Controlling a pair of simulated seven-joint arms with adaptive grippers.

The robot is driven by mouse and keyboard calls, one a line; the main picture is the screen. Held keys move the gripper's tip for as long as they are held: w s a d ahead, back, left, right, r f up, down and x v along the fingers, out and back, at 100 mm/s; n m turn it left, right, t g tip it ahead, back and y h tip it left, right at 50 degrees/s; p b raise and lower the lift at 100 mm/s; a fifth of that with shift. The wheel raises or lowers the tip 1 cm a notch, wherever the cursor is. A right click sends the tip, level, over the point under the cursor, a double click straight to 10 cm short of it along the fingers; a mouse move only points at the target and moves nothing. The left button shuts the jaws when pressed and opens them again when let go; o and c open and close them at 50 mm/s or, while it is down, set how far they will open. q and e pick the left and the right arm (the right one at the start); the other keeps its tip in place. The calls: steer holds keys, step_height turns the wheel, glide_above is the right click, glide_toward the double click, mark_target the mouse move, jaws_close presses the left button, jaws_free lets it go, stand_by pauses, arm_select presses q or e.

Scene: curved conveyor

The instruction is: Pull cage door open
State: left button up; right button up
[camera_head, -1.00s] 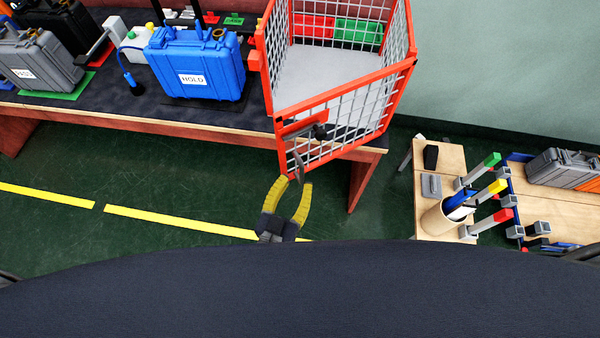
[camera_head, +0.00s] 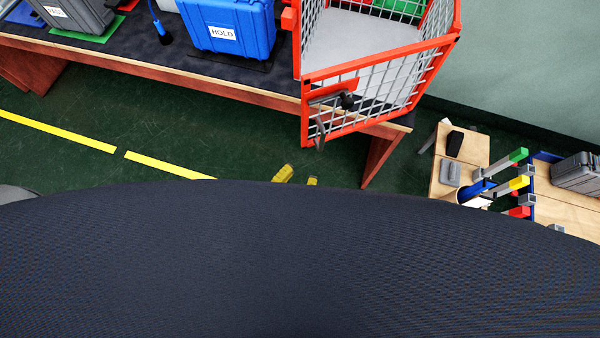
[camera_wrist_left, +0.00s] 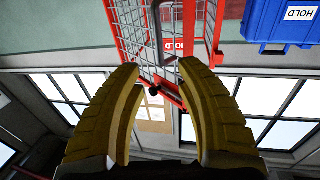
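The cage (camera_head: 380,65) has a red frame and pale wire mesh and stands on the bench's right end. The panel looks closed against the frame. My left gripper (camera_head: 297,177) shows only its yellow fingertips, below the handle and apart from it. In the left wrist view my left gripper (camera_wrist_left: 160,68) is open with nothing between its fingers; the cage (camera_wrist_left: 165,30) is beyond the tips. My right gripper is not in view.
A blue HOLD case (camera_head: 230,28) stands on the dark-topped bench (camera_head: 150,70), left of the cage. A wooden table (camera_head: 445,180) with colored-handled tools is at right. A dark rounded surface fills the lower head view and hides most of the gripper.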

arm_select(q)
steer(key=shift+w+r, duration=0.1)
steer(key=shift+w, duration=0.1)
steer(key=shift+c, duration=1.1)
steer(key=w+m, duration=0.1)
steer(key=w+r+h, duration=0.1)
steer(key=w+a+m+h, duration=0.1)
steer(key=shift+w+a+r+m, duration=0.1)
steer(key=shift+w+r+m, duration=0.15)
steer(key=shift+r+m, duration=0.1)
jaws_close()
steer(key=w+a+r+n+g+h, duration=0.1)
steer(key=w+a+n+g+h, duration=0.3)
steer(key=w+a+n, duration=0.9)
steer(key=d+n, duration=0.3)
steer(key=d, duration=0.9)
steer(key=shift+s+r, duration=0.15)
